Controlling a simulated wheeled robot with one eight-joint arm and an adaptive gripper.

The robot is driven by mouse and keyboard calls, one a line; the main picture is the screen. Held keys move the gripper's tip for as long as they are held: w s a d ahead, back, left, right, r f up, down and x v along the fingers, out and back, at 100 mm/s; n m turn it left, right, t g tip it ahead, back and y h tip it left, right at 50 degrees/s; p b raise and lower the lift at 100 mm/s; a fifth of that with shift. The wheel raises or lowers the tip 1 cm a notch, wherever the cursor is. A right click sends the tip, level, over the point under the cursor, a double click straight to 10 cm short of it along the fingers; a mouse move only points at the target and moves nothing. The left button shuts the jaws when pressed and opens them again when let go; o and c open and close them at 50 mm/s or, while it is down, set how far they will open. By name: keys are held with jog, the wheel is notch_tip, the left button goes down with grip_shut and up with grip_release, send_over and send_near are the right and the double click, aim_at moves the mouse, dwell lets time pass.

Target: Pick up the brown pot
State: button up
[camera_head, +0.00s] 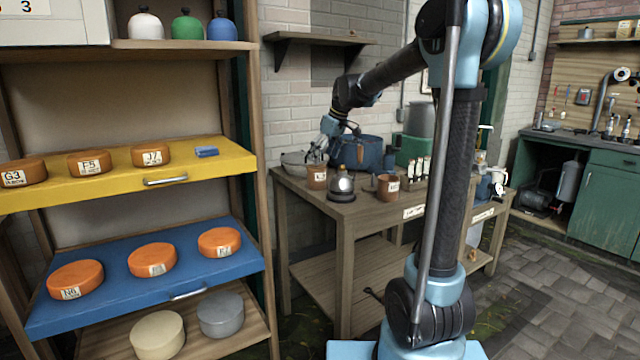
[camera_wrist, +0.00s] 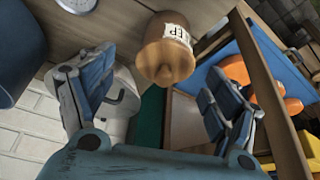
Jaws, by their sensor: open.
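A brown pot (camera_head: 317,177) with a pale label stands at the back left of the wooden table. In the wrist view the labelled brown pot (camera_wrist: 165,62) lies ahead, between and beyond the two fingers. A second brown pot (camera_head: 388,188) with a label stands farther right on the table. My gripper (camera_head: 318,150) is above the left pot, pointing down. In the wrist view my gripper (camera_wrist: 158,75) has its fingers wide apart with nothing between the pads. I cannot tell the exact gap between fingertips and pot.
A grey bowl (camera_head: 294,163) and a large blue pot (camera_head: 361,152) are close behind. The table (camera_head: 350,212) has a bare front edge. A shelf with a blue board (camera_head: 150,290) and orange cheeses stands left.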

aim_at(319, 166)
jog(key=x, duration=0.5)
jog(key=shift+f, duration=0.2)
jog(key=shift+a+x, duration=0.1)
jog(key=shift+x, duration=1.25)
jog(key=shift+a+x, duration=0.15)
jog(key=shift+x, duration=1.15)
jog(key=shift+s, duration=0.15)
jog(key=c, duration=1.3)
jog(key=shift+r, duration=0.1)
jog(key=shift+c, duration=0.2)
